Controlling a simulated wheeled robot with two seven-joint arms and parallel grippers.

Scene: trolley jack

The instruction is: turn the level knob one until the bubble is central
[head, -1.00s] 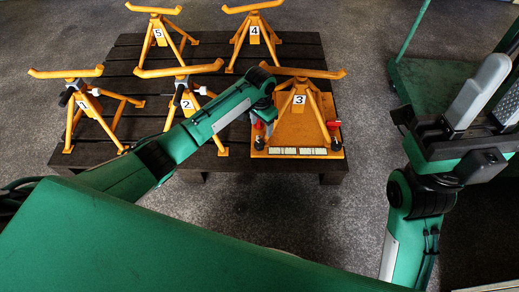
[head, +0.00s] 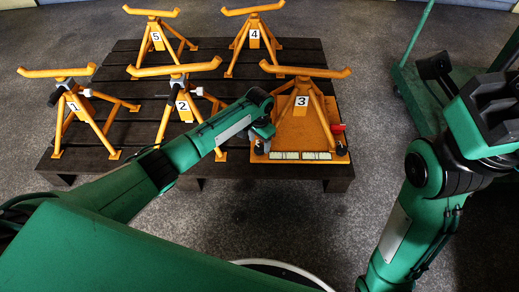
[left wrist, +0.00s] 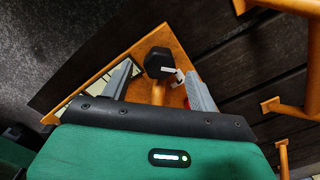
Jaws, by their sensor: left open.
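Stand 3 (head: 302,101) rests on an orange base plate (head: 322,133) with a strip of pale level vials (head: 300,155) along its front edge. The bubbles are too small to read. A black knob (head: 260,148) sits at the plate's front left corner, and another (head: 341,149) at the front right. My left gripper (head: 264,130) is over the left corner, partly hidden by its own arm. In the left wrist view it is open, with a black knob (left wrist: 158,62) between its grey fingers and space on both sides.
Stands 1 (head: 72,105), 2 (head: 182,105), 4 (head: 253,35) and 5 (head: 156,37) share the dark slatted pallet (head: 125,120). A green trolley (head: 410,95) stands to the right. Floor shows clear in front of the pallet.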

